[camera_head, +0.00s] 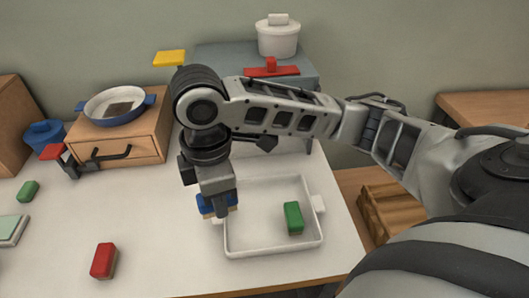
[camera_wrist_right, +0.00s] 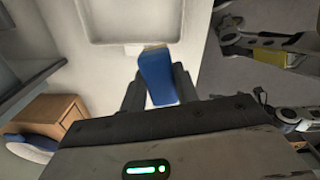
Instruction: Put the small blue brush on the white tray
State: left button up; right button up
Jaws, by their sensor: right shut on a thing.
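The small blue brush (camera_head: 204,205) is gripped between the fingers of my right gripper (camera_head: 220,205). In the right wrist view the brush (camera_wrist_right: 157,78) has a blue body with a tan end, and my right gripper (camera_wrist_right: 158,92) has a dark finger on each side of it. The white tray (camera_head: 275,252) stands on the white table, its rim also showing at the top of the wrist view (camera_wrist_right: 130,42). In the head view, the brush is at the tray's left edge; its height above the table is hard to tell. My left gripper is not clearly seen.
A green brush (camera_head: 293,218) is inside the tray, toward its right. A red brush (camera_head: 104,261) lies left of the tray, and another green one (camera_head: 28,191) lies far left. A wooden drawer box (camera_head: 120,140) with a blue pan (camera_head: 115,105) stands behind.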

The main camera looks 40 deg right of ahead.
jog(key=s+a+n, duration=0.2)
jog(key=s+n, duration=0.1)
jog(key=n, duration=1.2)
send_over(246, 207)
jog(key=f, duration=0.8)
jog(key=shift+s+a+f, duration=0.1)
jog(key=shift+s+a, duration=0.1)
jog(key=shift+a, duration=0.15)
jog(key=shift+w+d+f, duration=0.1)
jog(key=shift+d+f, duration=0.05)
jog(key=shift+f, duration=0.1)
jog(key=f, duration=0.3)
jog(key=shift+w+d+f, duration=0.15)
jog(key=shift+d, duration=0.05)
pick_arm(q)
jog(key=shift+f, duration=0.1)
pick_arm(e)
jog(key=shift+f, duration=0.15)
jog(key=shift+f, duration=0.15)
